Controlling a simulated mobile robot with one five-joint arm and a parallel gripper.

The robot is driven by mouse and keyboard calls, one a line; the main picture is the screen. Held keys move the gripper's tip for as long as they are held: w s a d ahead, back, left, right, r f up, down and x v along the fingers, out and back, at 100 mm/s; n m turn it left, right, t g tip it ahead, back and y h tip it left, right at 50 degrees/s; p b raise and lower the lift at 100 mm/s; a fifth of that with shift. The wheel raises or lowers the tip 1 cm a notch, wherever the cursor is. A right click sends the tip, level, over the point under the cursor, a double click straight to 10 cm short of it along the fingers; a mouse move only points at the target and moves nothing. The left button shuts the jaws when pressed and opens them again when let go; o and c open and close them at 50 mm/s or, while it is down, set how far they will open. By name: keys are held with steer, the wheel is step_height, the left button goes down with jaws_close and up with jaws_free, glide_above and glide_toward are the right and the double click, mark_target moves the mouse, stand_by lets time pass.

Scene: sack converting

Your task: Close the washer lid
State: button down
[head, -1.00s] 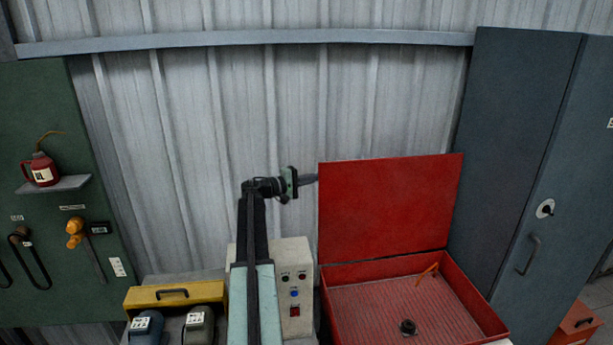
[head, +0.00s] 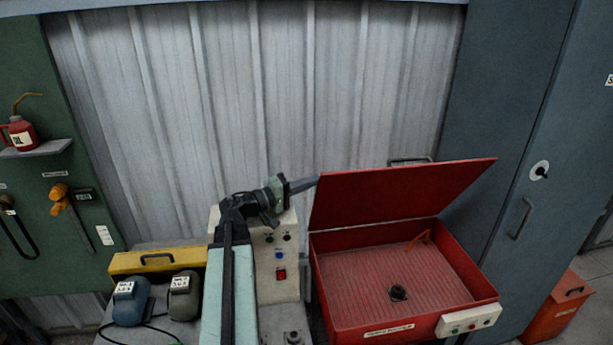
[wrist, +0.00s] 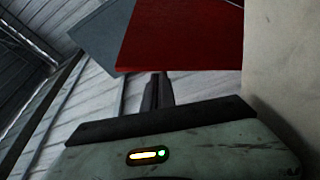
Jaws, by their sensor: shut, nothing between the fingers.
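The red washer lid (head: 400,195) is raised on its hinge at the back of the red washer basin (head: 330,285).
A beige control box (head: 276,260) stands left of the washer. A grey cabinet (head: 500,110) stands to its right. An orange brush-like item (head: 417,240) and a black drain fitting (head: 398,292) are in the basin. A yellow toolbox (head: 155,262) is at left.

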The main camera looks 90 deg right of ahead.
steer(key=shift+s+a+f, duration=0.1)
steer(key=shift+a+f, duration=0.05)
steer(key=shift+a, duration=0.05)
stand_by(0.3)
